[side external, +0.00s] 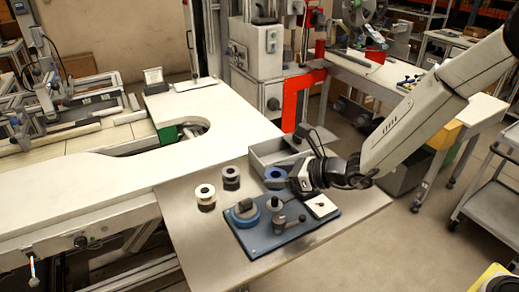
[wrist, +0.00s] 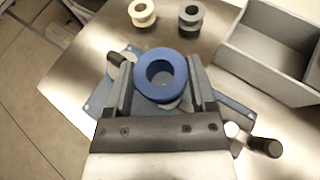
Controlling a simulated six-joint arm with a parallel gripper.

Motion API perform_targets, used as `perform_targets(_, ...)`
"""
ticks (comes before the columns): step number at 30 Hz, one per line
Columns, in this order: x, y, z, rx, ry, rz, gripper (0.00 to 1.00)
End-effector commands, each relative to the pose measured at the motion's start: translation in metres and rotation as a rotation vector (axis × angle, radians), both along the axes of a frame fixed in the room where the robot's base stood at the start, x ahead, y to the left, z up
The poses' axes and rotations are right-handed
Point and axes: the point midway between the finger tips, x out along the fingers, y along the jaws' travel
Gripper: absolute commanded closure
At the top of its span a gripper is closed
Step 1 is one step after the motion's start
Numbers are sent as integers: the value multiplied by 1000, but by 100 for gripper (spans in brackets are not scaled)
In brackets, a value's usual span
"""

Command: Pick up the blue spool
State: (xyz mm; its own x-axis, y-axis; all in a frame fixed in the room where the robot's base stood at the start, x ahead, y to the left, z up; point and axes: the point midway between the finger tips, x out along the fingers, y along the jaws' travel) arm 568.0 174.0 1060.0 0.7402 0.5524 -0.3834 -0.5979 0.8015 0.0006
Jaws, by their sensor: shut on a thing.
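The blue spool (side external: 275,174) is a short ring with a round central hole. In the wrist view the blue spool (wrist: 142,80) sits between the two fingers, its hole facing the camera. My gripper (wrist: 161,84) is shut on it, one finger at each side. In the side view my gripper (side external: 291,180) reaches in from the right and holds the spool above the table, beside the bin. The fingers' lower parts are hard to make out there.
A blue fixture plate (side external: 262,240) with a blue round part (side external: 240,221), posts and a white square pad (side external: 321,206) lies below. A white spool (wrist: 142,13) and a grey spool (wrist: 190,17) stand nearby. An open grey bin (wrist: 232,58) is close by.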

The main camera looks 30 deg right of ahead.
Motion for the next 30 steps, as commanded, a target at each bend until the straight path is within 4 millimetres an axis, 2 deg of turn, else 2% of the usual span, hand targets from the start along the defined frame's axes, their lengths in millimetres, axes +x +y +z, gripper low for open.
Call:
perform_targets(3, 0, 0, 14, 1, -3, -1, 84)
perform_targets(9, 0, 0, 28, 1, -2, -1, 84)
perform_targets(30, 0, 0, 32, 0, -1, -1, 84)
